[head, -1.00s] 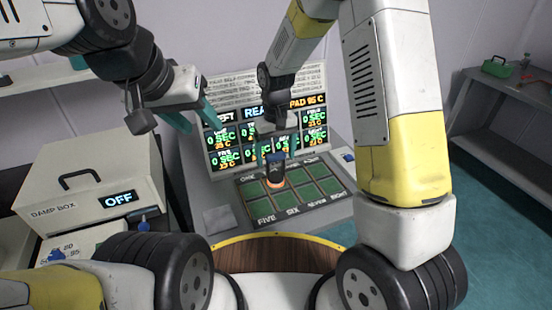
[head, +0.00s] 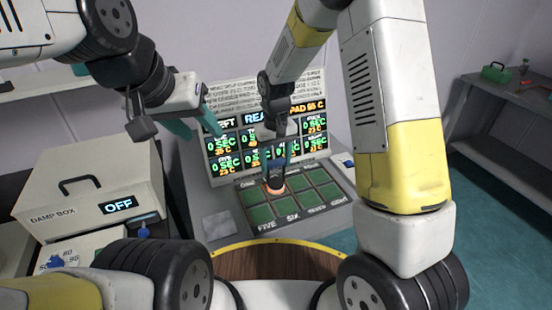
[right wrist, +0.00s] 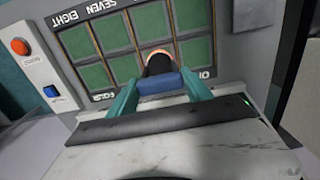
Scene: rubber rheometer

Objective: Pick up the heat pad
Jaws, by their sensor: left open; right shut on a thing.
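The heat pad (head: 275,181) is a small dark block with a blue top and a glowing orange lower rim. It also shows in the right wrist view (right wrist: 160,64), over the grid of green squares. My right gripper (head: 279,156) is shut on its blue top, one teal finger on each side, as the right wrist view shows. I cannot tell whether its underside touches the panel. My left gripper (head: 195,125) is open and empty, in the air left of the display, with its teal fingers apart.
The panel of green squares (head: 292,206) lies before an upright display (head: 266,135). A damp box (head: 85,185) reading OFF stands at left. A round wooden top (head: 265,265) is in front. A side bench (head: 500,115) holds a green box (head: 495,71).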

